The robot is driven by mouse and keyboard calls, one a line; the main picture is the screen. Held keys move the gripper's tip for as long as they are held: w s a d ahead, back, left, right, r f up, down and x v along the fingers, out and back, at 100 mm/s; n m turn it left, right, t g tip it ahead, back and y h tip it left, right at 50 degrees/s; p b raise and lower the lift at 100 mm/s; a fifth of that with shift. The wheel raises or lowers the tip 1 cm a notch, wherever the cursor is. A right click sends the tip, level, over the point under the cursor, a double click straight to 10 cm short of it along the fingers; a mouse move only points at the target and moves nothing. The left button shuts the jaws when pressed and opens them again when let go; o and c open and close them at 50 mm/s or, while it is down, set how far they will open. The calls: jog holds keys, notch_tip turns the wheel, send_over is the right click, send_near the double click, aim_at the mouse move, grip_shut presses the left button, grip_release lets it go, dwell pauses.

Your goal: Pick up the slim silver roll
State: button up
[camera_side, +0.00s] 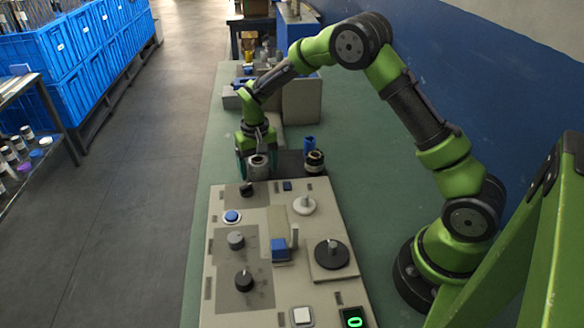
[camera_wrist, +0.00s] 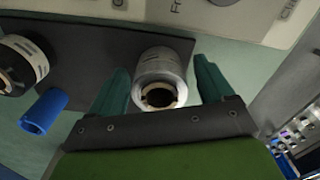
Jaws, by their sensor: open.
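A silver roll (camera_wrist: 160,75) stands on a dark mat (camera_wrist: 85,42) in the wrist view, its dark hollow core facing the camera. My gripper (camera_wrist: 162,82) is open, with one green finger on each side of this roll; I cannot tell whether either finger touches it. In the side view the silver roll (camera_side: 258,167) shows just below my gripper (camera_side: 256,153). A second roll, black with a white label (camera_wrist: 22,62), stands to the left in the wrist view; in the side view this black roll (camera_side: 314,162) is right of the silver one.
A blue cylinder (camera_wrist: 44,112) is beside the black roll. A beige control panel (camera_side: 222,272) with knobs and buttons lies in front of the mat. A grey block (camera_side: 302,100) stands behind. Green tabletop (camera_side: 360,190) is clear to the right.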

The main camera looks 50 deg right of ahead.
jog(key=c, duration=1.2)
jog(key=shift+r, duration=0.1)
